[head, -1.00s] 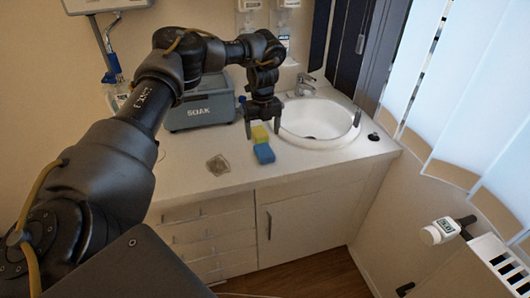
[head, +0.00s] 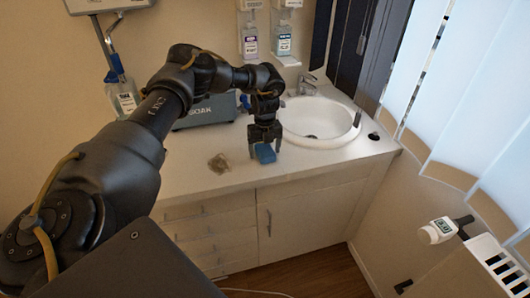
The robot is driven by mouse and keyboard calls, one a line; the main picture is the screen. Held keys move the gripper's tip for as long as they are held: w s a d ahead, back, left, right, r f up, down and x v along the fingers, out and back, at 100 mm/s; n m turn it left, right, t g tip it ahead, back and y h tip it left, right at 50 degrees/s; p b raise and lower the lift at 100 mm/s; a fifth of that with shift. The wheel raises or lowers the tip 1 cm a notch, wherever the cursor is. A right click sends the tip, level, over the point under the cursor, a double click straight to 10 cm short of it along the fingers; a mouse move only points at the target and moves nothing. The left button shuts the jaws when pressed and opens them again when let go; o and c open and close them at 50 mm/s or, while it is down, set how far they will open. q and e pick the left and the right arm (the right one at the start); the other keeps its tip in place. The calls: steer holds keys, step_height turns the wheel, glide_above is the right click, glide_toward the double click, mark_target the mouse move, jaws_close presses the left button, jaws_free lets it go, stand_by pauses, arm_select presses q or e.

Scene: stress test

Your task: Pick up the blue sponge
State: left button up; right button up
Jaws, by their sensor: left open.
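The blue sponge (head: 265,154) lies on the white countertop (head: 192,180) left of the sink, near the front edge. My left gripper (head: 265,151) points down right over it, with its fingers around or just behind the sponge's back part. I cannot tell whether the fingers touch it. The gripper is open. The yellow sponge seen earlier behind the blue one is hidden behind the gripper. My right gripper is not in view.
A white round sink (head: 316,122) with a tap (head: 306,84) is right of the gripper. A grey box (head: 207,112) stands behind my left arm. A small brownish piece (head: 219,163) lies on the counter to the left. Dispensers (head: 284,40) hang on the wall.

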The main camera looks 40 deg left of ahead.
arm_select(q)
steer(key=shift+c, duration=0.2)
steer(key=c, duration=1)
steer(key=shift+r, duration=0.15)
steer(key=shift+w+r+b, duration=0.1)
steer(key=shift+r+b, duration=0.3)
steer(key=shift+r, duration=0.2)
steer(key=s+r, duration=0.3)
steer(key=s, duration=0.1)
steer(key=s+a+r, duration=0.1)
steer(key=s+r, duration=0.3)
steer(key=s, duration=0.1)
steer(key=s+a+r, duration=0.1)
steer(key=s+r, duration=0.3)
steer(key=s, duration=0.1)
steer(key=shift+a+r, duration=0.15)
steer(key=shift+r, duration=0.1)
